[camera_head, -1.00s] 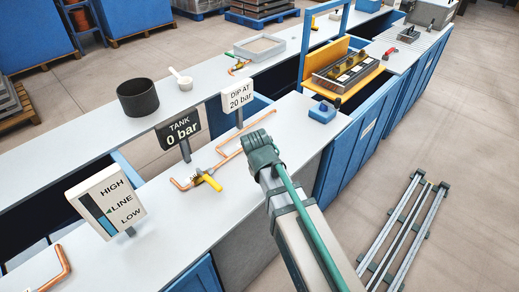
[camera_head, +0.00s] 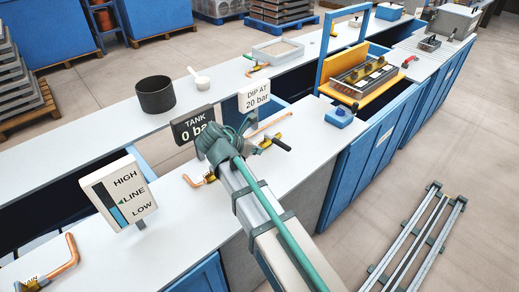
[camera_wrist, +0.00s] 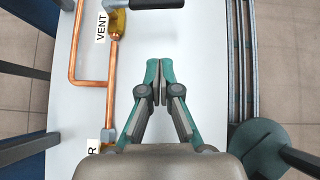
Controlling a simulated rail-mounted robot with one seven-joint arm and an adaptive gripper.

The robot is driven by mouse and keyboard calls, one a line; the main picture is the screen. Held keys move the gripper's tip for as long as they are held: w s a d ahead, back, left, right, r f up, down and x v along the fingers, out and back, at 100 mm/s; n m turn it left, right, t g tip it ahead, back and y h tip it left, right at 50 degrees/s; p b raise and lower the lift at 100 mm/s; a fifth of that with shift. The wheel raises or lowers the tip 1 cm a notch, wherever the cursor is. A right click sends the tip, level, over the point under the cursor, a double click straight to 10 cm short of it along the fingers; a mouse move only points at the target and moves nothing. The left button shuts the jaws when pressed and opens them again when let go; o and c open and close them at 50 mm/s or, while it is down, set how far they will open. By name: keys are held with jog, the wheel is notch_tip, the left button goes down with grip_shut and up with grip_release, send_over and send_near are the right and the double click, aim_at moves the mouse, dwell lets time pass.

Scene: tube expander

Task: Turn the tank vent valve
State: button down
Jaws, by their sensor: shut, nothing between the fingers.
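The tank vent valve (camera_wrist: 118,22) is at the top of the wrist view, a brass body on a copper pipe beside a VENT label (camera_wrist: 101,27). In the head view the black handle (camera_head: 281,144) shows just right of my gripper (camera_head: 222,142). My gripper is also in the wrist view (camera_wrist: 159,84), fingers together and empty, over the white bench top and apart from the handle. The TANK sign (camera_head: 194,127) reads 0 bar, partly covered by my gripper.
The DIP AT 20 bar sign (camera_head: 255,95) stands behind the valve. A HIGH/LINE/LOW gauge (camera_head: 119,193) is at the left. A blue block (camera_head: 340,117) and an orange-framed tank (camera_head: 357,75) are farther right. Copper pipe (camera_wrist: 75,55) runs along the bench.

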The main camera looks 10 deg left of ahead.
aim_at(277, 142)
jog(key=p+x, duration=0.1)
jog(key=x, duration=0.7)
jog(key=shift+w+d+f+p, duration=0.1)
jog(key=shift+w+d+p, duration=0.35)
jog(key=shift+w+d, duration=0.85)
jog(key=shift+w, duration=0.4)
jog(key=shift+p, duration=0.4)
